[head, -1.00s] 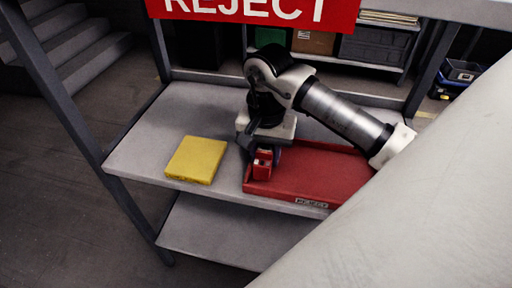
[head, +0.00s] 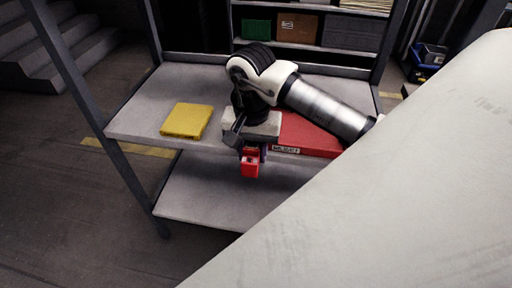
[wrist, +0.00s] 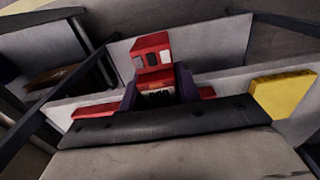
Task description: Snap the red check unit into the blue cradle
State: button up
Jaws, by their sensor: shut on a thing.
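The red check unit (head: 250,165) is a small red block with a lighter face. My gripper (head: 247,150) is shut on it and holds it just in front of the shelf's front edge, above the lower shelf level. The blue cradle cannot be made out in any view.
A red tray (head: 312,137) with a label lies on the upper shelf (head: 140,128), right of and behind my gripper. A yellow block (head: 187,121) lies to the left. A lower shelf (head: 200,195) is bare. Dark posts frame the unit; a back shelf holds boxes (head: 298,27).

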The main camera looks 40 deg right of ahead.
jog(key=w+a+f+n, duration=0.3)
jog(key=w+a+f, duration=0.6)
jog(key=f, duration=0.4)
jog(key=w+a+f+n, duration=0.3)
jog(key=w+a+f, duration=0.6)
jog(key=f, duration=0.5)
jog(key=w+a+f+n, duration=0.4)
jog(key=w+a+f, duration=0.5)
jog(key=f, duration=0.5)
jog(key=shift+a, duration=1.2)
jog(key=shift+d, duration=0.1)
